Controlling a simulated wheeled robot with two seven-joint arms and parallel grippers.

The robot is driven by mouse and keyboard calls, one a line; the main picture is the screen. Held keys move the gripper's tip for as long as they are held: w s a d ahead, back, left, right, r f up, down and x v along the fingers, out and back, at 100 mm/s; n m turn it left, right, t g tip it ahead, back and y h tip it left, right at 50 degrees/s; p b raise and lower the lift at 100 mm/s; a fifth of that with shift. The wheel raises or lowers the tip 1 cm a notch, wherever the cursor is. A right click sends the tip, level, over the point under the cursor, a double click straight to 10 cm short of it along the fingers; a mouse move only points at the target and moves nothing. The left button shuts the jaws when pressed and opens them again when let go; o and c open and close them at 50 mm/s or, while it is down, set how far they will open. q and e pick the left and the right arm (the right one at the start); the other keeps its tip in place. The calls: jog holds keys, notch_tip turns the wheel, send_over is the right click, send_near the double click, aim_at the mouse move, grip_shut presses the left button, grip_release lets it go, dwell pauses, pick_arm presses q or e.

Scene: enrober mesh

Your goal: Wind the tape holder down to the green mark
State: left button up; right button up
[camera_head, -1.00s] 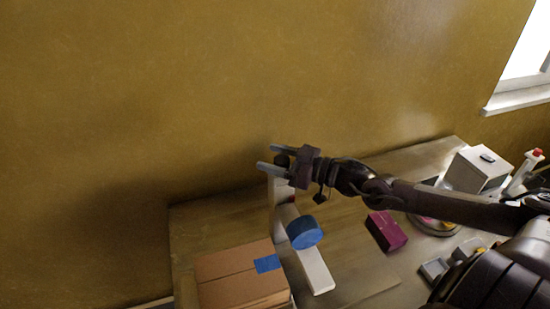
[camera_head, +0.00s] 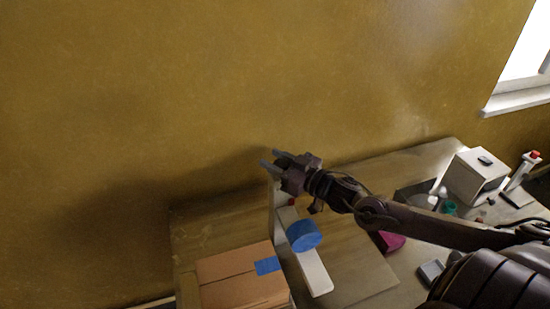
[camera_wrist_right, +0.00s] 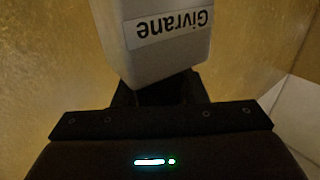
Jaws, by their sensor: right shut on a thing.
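The blue tape roll (camera_head: 304,235) sits on the tape holder, above a long white base (camera_head: 316,272). A white post (camera_head: 277,197) rises behind it, with a small red spot near it. My right gripper (camera_head: 271,160) is at the top of this post, its fingers pointing left. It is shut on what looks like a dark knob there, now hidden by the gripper. In the right wrist view a white block (camera_wrist_right: 165,62) with an upside-down "Givrane" label fills the top middle; the fingertips are hard to make out. I cannot see the green mark. My left gripper is not in view.
A cardboard box (camera_head: 232,270) with blue tape stands left of the white base. A magenta box (camera_head: 391,242) lies partly behind my right arm. A white box (camera_head: 476,174) and a red-topped stand (camera_head: 527,166) are at the right. The wall is close behind the post.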

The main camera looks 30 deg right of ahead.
jog(key=m+t+h, duration=0.1)
jog(key=m+h, duration=0.2)
jog(key=h, duration=0.1)
jog(key=shift+d+h, duration=0.15)
jog(key=shift+h, duration=0.15)
jog(key=m+h, duration=0.1)
jog(key=h, duration=0.1)
jog(key=m+h+b, duration=0.1)
jog(key=m+h, duration=0.2)
jog(key=h, duration=0.1)
jog(key=shift+d+f+m+g+h, duration=0.1)
jog(key=shift+d+m+g+h, duration=0.2)
jog(key=shift+g+h, duration=0.1)
jog(key=m+h, duration=0.1)
jog(key=m+g+h, duration=0.1)
jog(key=h, duration=0.1)
jog(key=m+g+h, duration=0.1)
jog(key=h, duration=0.1)
jog(key=shift+d, duration=0.25)
jog(key=shift+s+d+m+g+h, duration=0.15)
jog(key=shift+m+g+h, duration=0.7)
jog(key=shift+g+h, duration=0.05)
jog(key=shift+s+d+m+g+h, duration=0.1)
jog(key=shift+m+g+h, duration=0.75)
jog(key=shift+g+h, duration=0.05)
jog(key=o, duration=1)
jog(key=shift+c, duration=0.2)
